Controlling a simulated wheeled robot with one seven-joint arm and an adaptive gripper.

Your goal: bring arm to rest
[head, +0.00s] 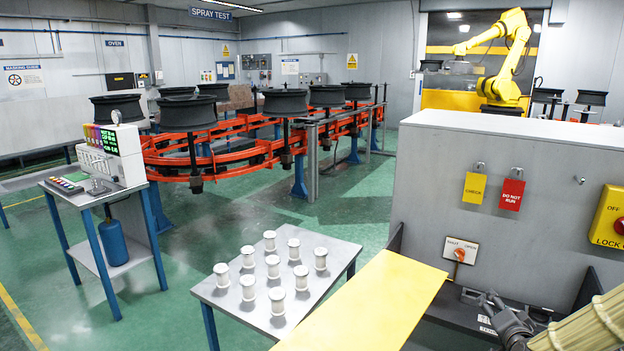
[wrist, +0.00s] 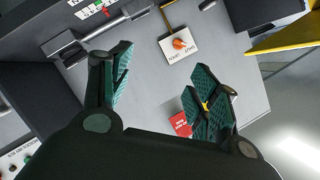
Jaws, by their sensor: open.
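My gripper (head: 507,318) is at the lower right of the head view, in front of the grey cabinet wall (head: 430,170). In the wrist view my gripper (wrist: 160,90) has its two green-padded fingers spread wide apart, with nothing between them. Beyond the fingers is a white plate with an orange rotary switch (wrist: 180,44); the switch also shows in the head view (head: 460,254) and its knob is apart from my fingers. The arm reaches in from the right edge of the head view.
A yellow board (head: 370,300) lies left of my gripper. A grey table (head: 225,300) holds several white spools. A yellow lockout box (head: 608,215), a red tag (head: 510,194) and a yellow tag (head: 474,188) are on the cabinet. Green floor at left is partly free.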

